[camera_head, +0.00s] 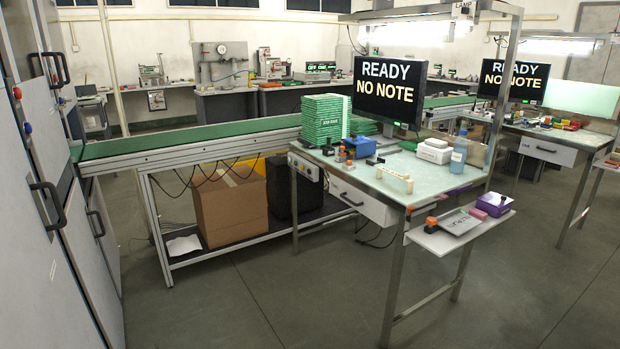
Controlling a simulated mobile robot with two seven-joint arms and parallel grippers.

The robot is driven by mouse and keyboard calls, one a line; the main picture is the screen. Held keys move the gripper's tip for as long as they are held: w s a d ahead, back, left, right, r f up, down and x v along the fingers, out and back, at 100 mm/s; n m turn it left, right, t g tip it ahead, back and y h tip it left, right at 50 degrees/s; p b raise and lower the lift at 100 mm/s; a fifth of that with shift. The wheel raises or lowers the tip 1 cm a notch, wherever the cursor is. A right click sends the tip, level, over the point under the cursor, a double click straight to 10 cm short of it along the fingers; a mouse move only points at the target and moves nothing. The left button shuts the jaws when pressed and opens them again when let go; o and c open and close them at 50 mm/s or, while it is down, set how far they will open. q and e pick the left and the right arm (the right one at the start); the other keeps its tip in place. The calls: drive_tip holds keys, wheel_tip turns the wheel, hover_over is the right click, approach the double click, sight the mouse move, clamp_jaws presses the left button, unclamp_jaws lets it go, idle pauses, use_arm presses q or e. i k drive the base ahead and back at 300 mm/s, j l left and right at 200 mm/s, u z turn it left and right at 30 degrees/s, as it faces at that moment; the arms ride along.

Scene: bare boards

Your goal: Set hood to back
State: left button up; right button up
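Neither of my grippers is in view. No part that I can name with certainty as the hood shows. The nearest workbench (440,175) has a metal overhead frame (500,100). A monitor (387,93) on the bench reads "READY NO NOTE". A side shelf (436,243) at the bench's front right carries small orange-topped parts, a grey labelled plate (461,222) and a purple box (494,204).
A green conveyor (200,139) runs behind the bench, with a cardboard box (231,205) beneath it. Green boards (322,120) are stacked beside the monitor. Grey cabinets (50,220) stand close at left. A second bench (545,132) stands right. The front floor (270,300) is clear.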

sight(366, 146)
drive_tip(key=i+z, duration=0.1)
drive_tip(key=i, duration=0.55)
drive_tip(key=i+j+z, duration=0.15)
drive_tip(key=i, duration=0.55)
drive_tip(key=i+j+z, duration=0.2)
drive_tip(key=i+z, duration=0.2)
drive_tip(key=i+j+z, duration=0.4)
drive_tip(key=i+l, duration=0.05)
drive_tip(key=i, duration=0.05)
